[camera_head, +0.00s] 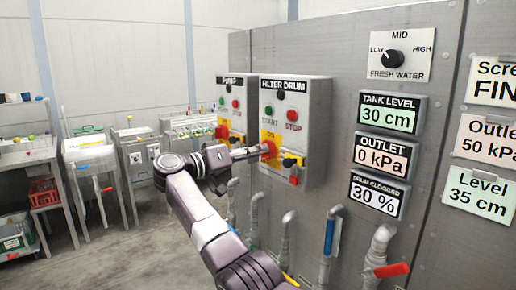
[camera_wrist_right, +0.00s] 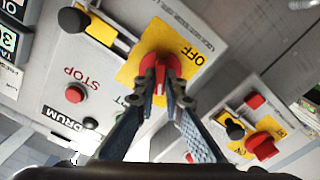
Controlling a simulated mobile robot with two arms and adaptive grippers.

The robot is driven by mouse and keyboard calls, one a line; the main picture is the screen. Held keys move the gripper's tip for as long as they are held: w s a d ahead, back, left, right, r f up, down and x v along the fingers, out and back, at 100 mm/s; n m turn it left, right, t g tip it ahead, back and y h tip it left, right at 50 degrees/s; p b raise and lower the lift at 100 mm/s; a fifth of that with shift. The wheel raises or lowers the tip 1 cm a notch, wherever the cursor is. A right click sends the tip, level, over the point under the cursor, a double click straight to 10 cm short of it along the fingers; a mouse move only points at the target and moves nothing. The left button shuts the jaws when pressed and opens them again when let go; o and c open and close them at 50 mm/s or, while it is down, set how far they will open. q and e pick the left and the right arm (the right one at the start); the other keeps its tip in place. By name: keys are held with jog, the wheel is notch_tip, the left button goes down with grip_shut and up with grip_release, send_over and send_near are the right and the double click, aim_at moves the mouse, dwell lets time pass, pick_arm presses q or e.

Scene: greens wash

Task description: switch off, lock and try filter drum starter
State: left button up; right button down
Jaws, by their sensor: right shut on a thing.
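The filter drum starter (camera_head: 318,125) is a grey box on the panel, with START and STOP buttons and a yellow plate (camera_head: 268,137) around its red rotary handle (camera_head: 267,150). My right gripper (camera_head: 262,151) is shut on this handle. In the right wrist view, the fingers (camera_wrist_right: 161,88) close on both sides of the red handle (camera_wrist_right: 160,64), beside the word OFF on the yellow plate (camera_wrist_right: 200,35). The fingers partly hide the handle, and I cannot tell its exact position. A black knob (camera_wrist_right: 72,20) sits near the plate. My left gripper is out of view.
The pump starter (camera_head: 231,81) stands close on the left, with its own red handle (camera_wrist_right: 262,146). Pipes with a blue lever (camera_head: 329,236) and a red lever (camera_head: 391,270) run below. Display plates (camera_head: 384,153) line the panel at right. Floor at left is open.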

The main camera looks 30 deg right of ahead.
jog(key=shift+w+f+n+p, duration=0.1)
jog(key=shift+n+p, duration=2.95)
jog(key=shift+n, duration=2.55)
jog(key=c, duration=2)
grip_release()
jog(key=shift+f, duration=0.1)
jog(key=a, duration=1.2)
jog(key=shift+s, duration=0.4)
